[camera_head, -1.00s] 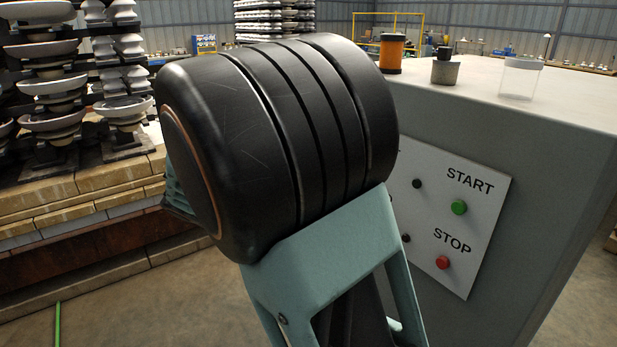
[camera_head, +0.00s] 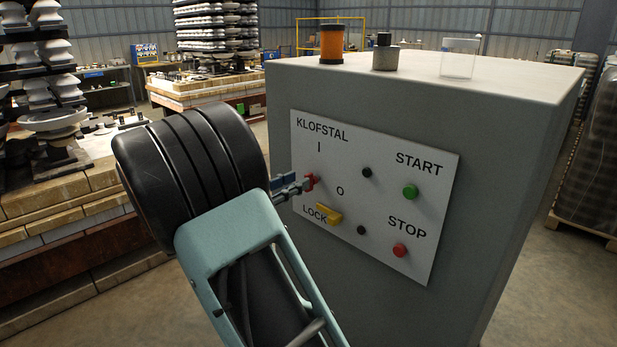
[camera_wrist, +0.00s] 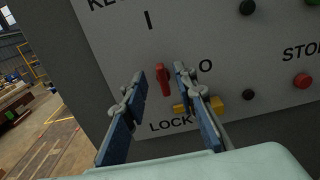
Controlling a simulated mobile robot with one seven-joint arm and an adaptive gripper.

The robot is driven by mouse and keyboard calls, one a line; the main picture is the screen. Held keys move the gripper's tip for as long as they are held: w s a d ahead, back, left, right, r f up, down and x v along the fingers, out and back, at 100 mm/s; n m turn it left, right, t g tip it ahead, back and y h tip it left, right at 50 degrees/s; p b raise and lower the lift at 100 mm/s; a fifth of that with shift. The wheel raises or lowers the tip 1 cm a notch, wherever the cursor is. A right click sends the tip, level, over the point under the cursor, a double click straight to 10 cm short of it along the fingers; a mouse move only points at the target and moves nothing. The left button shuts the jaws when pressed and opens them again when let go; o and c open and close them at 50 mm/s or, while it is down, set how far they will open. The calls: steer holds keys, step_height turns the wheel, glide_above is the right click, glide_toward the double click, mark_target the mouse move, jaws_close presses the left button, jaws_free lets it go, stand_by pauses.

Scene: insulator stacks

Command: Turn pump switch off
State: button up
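The red switch handle (camera_wrist: 164,80) sits on the white control panel (camera_head: 378,150), between the I mark and the LOCK label, with the O mark to its right. In the wrist view it stands nearly upright, its upper end towards the I. My gripper (camera_wrist: 158,74) is open, with one blue-padded finger on each side of the handle; I cannot tell whether either touches it. In the head view my gripper (camera_head: 290,187) reaches the panel's left side, and its fingers partly hide the switch (camera_head: 311,181).
A yellow lock piece (camera_head: 328,213) lies just below the switch, close to my right finger. A green START button (camera_head: 410,191) and red STOP button (camera_head: 400,250) are farther right. An orange cylinder (camera_head: 331,43), a grey cylinder (camera_head: 385,55) and a clear jar (camera_head: 459,60) stand on the cabinet.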

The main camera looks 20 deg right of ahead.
mark_target(308, 174)
steer(key=x, duration=0.5)
steer(key=shift+d, duration=0.15)
jaws_close()
